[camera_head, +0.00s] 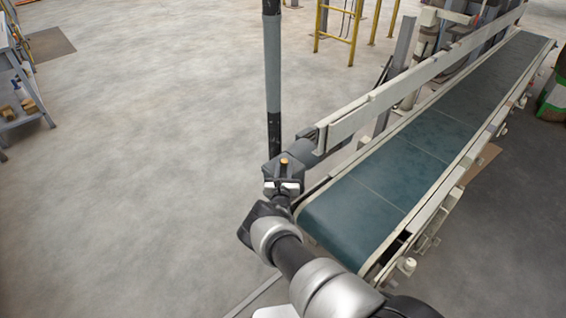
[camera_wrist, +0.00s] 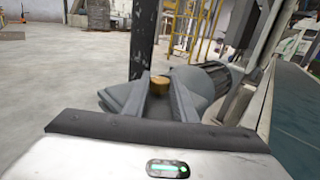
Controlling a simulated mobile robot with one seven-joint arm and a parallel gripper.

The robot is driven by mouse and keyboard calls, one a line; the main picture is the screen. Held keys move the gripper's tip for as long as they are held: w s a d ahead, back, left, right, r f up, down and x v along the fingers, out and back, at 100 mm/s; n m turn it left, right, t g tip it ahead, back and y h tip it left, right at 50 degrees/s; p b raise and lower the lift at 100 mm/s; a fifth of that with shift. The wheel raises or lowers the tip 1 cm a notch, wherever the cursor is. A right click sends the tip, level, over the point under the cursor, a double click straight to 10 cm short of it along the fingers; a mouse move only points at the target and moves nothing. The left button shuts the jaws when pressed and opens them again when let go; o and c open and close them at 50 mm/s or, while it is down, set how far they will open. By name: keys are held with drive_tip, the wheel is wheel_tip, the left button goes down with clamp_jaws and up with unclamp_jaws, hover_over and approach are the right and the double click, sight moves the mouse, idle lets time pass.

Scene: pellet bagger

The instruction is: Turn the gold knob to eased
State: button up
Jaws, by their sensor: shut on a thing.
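The gold knob (camera_wrist: 159,85) sits between the two dark fingers of my gripper (camera_wrist: 157,105) in the wrist view, with only its top showing. In the head view the gold knob (camera_head: 284,162) is a small spot at the end of my arm, by the near left corner of the conveyor. My gripper (camera_head: 283,180) is shut on it. The fingers hide the knob's sides, and no pointer or marking for its setting can be made out.
A dark upright post (camera_head: 272,80) stands just behind the knob. A grey cylindrical motor (camera_wrist: 205,85) is close on the right. The conveyor with its green belt (camera_head: 380,190) and side rail (camera_head: 400,88) runs to the upper right.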

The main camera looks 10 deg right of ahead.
drive_tip(key=n+y, duration=0.2)
drive_tip(key=shift+s+d+y, duration=0.1)
drive_tip(key=shift+d+y, duration=0.25)
drive_tip(key=shift+y, duration=0.05)
drive_tip(key=n+y, duration=0.1)
drive_tip(key=y, duration=0.1)
drive_tip(key=shift+d+f+n+y, duration=0.1)
drive_tip(key=shift+f+n+y, duration=0.1)
drive_tip(key=shift+n+y, duration=0.2)
drive_tip(key=n+y+b, duration=0.1)
drive_tip(key=y+b, duration=0.1)
drive_tip(key=y, duration=0.1)
drive_tip(key=shift+d+n, duration=0.15)
drive_tip(key=shift+n, duration=0.25)
drive_tip(key=shift+r+n+g+y+b, duration=0.1)
drive_tip(key=shift+n+g+y+b, duration=0.5)
drive_tip(key=shift+y, duration=0.5)
drive_tip(key=shift+n+y, duration=0.3)
drive_tip(key=shift+r, duration=0.1)
drive_tip(key=o, duration=1)
drive_tip(key=shift+o, duration=0.2)
